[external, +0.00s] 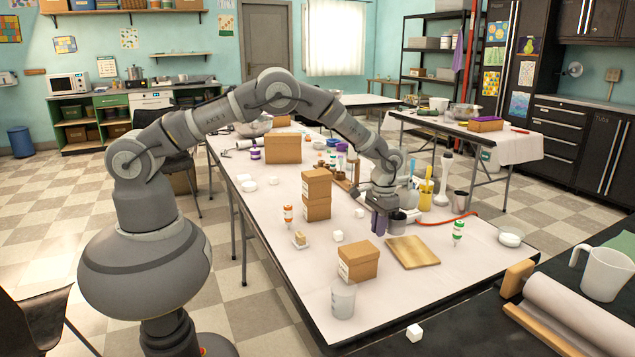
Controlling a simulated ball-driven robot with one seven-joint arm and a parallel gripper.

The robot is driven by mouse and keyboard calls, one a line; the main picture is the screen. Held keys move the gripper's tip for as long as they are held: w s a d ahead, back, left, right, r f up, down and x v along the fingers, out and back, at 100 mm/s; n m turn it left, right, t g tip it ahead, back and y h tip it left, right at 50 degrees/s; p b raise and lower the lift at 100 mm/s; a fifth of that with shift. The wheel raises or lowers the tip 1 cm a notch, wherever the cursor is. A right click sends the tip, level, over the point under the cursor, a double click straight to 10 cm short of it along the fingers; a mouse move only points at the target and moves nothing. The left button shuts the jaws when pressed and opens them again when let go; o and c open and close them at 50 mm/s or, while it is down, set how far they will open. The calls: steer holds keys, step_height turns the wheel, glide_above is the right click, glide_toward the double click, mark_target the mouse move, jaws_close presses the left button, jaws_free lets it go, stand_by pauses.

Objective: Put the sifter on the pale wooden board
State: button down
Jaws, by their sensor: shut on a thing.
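The pale wooden board (418,257) lies flat on the long white table, right of its middle, with its top bare. My gripper (380,224) points down just behind and left of the board. It is shut on a small dark grey cup-shaped thing (398,226), which looks like the sifter. The sifter is beside the fingers, near the board's back edge. I cannot tell whether it touches the table. The fingers hide part of its left side.
Cardboard boxes (358,262) stand left of the board, with a stack (316,195) farther back. A green-labelled bottle (458,232) and a white dish (510,240) are to the right. A yellow cup (426,198) and other tools crowd behind the gripper. A translucent beaker (343,301) stands in front.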

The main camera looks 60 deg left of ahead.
steer(key=shift+w+f+b, duration=0.2)
steer(key=shift+f+b, duration=0.75)
steer(key=shift+f, duration=0.8)
steer(key=shift+f, duration=0.15)
steer(key=c, duration=1.1)
jaws_free()
steer(key=shift+c, duration=0.2)
step_height(320, 180, up, 12)
steer(key=p, duration=0.4)
steer(key=shift+w+d, duration=0.15)
steer(key=shift+r, duration=0.2)
